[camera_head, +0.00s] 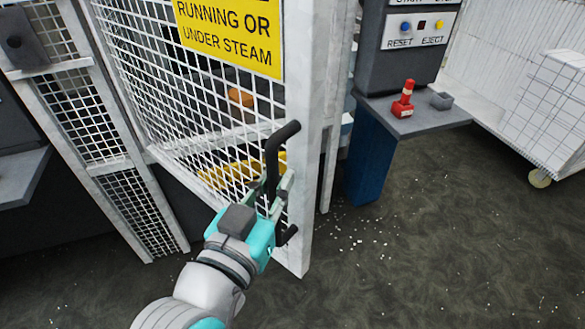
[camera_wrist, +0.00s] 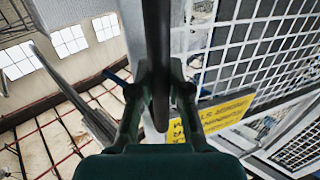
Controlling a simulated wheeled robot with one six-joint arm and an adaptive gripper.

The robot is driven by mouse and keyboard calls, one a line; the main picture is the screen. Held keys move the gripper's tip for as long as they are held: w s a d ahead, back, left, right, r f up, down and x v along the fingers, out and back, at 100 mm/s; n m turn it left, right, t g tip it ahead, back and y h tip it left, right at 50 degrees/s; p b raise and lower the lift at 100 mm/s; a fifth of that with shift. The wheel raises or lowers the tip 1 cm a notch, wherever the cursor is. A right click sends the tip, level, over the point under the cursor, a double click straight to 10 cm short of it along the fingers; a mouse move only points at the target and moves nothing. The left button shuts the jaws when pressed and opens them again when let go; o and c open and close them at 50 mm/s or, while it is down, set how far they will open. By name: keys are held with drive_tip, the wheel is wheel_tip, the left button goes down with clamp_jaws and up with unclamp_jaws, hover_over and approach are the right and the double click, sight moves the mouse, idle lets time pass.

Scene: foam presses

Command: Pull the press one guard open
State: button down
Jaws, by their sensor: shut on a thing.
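The press one guard (camera_head: 195,105) is a white mesh door with a pale frame and a yellow warning sign (camera_head: 230,35). It stands at an angle, its near edge at the picture's middle. A black upright handle (camera_head: 283,143) is fixed on that edge. My gripper (camera_head: 277,190) is shut on the handle at its middle. The wrist view shows the dark handle bar (camera_wrist: 157,50) between the two fingers, with the mesh and yellow sign to the right. The gripper hides part of the handle.
A blue and grey control stand (camera_head: 372,155) with buttons and a red-and-white item (camera_head: 403,100) on its shelf is right of the guard. A white mesh cart (camera_head: 548,105) stands at far right. Floor (camera_head: 430,240) with white specks is clear at the lower right.

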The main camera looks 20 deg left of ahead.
drive_tip(key=shift+s+a, duration=0.1)
drive_tip(key=shift+s, duration=0.45)
drive_tip(key=c, duration=1.1)
unclamp_jaws()
approach(287, 107)
drive_tip(key=w, duration=0.4)
